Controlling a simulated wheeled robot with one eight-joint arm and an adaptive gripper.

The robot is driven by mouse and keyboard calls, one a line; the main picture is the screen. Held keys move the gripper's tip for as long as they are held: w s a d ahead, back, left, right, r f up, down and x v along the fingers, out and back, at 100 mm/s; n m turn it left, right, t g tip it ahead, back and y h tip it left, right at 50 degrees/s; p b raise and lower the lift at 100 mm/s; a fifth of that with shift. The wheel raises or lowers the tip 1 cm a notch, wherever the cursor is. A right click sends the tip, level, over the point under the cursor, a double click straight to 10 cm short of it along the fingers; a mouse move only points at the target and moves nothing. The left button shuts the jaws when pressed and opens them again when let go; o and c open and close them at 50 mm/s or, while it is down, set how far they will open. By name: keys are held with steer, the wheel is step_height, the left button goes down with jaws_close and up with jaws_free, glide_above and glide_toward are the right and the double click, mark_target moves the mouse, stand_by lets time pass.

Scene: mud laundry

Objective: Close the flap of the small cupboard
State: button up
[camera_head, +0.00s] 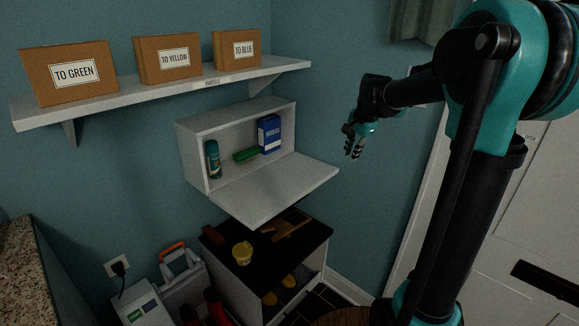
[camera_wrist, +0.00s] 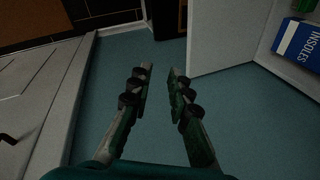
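The small cupboard (camera_head: 193,152) is a white box on the blue wall, below the shelf. Its flap (camera_head: 268,190) hangs open, lowered outward to about level. Inside stand a green can (camera_head: 213,160), a green box (camera_head: 246,154) and a blue box (camera_head: 269,134). My gripper (camera_head: 354,148) is in the air to the right of the cupboard, apart from the flap. In the wrist view its two fingers (camera_wrist: 158,85) are spread with nothing between them. The flap (camera_wrist: 222,45) shows there to the right of the fingers, and the blue box (camera_wrist: 303,43) marked INSOLES lies beyond it.
A white shelf (camera_head: 165,90) with three labelled cardboard boxes is above the cupboard. A dark-topped cabinet (camera_head: 310,232) with a yellow cup (camera_head: 242,253) stands below the flap. A white door (camera_head: 500,210) is on the right. Blue wall lies close behind my gripper.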

steer(key=s+d+f+n+y, duration=0.1)
steer(key=s+f+n, duration=0.4)
steer(key=s+f, duration=0.4)
steer(key=s+d+f+n+y, duration=0.15)
steer(key=s+f+n, duration=0.35)
steer(key=s, duration=0.7)
steer(key=w+a+r+m+t+y, duration=0.1)
steer(key=w+a+r+y, duration=0.2)
steer(key=w+y, duration=0.55)
steer(key=w+a+r+m+y, duration=0.1)
steer(key=w+a+r+y, duration=0.25)
steer(key=w, duration=1.05)
steer(key=x, duration=1.6)
steer(key=shift+s+a+f, duration=0.1)
steer(key=shift+a, duration=0.1)
steer(key=shift+y, duration=0.25)
jaws_close()
